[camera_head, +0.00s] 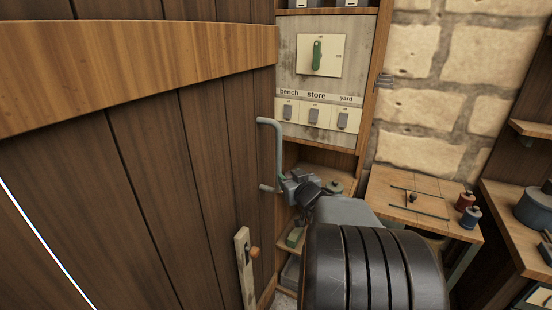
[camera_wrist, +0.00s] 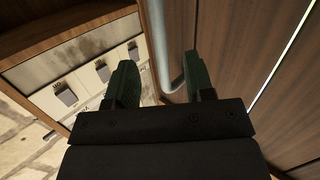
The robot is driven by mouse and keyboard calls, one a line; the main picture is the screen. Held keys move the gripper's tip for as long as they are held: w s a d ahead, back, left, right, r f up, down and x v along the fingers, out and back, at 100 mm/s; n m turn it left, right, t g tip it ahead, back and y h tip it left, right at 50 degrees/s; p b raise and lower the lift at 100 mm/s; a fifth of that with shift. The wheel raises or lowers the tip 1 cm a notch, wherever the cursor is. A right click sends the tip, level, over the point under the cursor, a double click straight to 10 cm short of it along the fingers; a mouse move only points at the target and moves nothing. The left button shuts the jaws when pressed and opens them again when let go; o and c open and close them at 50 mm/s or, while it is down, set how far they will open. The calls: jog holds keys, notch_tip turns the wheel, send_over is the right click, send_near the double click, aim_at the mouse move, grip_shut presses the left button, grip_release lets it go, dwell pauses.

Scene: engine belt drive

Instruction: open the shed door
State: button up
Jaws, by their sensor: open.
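The shed door (camera_head: 150,150) is dark brown planking with a lighter cross rail and fills the left of the head view. Its grey-green bar handle (camera_head: 268,123) stands upright near the door's right edge. My gripper (camera_head: 284,183) is at the lower part of the handle. In the wrist view my gripper (camera_wrist: 160,65) has its two dark green fingers apart, and the handle (camera_wrist: 160,45) shows between them. I cannot tell whether either finger touches it.
A wooden table (camera_head: 390,190) with red and blue spools and a shelf (camera_head: 520,235) stand further right. A bright line (camera_head: 45,245) runs along the door's lower left.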

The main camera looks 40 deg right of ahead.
jog(key=w+d+n+t+y+p, duration=0.1)
jog(key=w+d+y, duration=0.1)
jog(key=w, duration=1)
jog(key=shift+d+r+t+p, duration=0.3)
jog(key=shift+d+t, duration=0.1)
jog(key=shift+d, duration=0.1)
jog(key=shift+c, duration=0.5)
grip_shut()
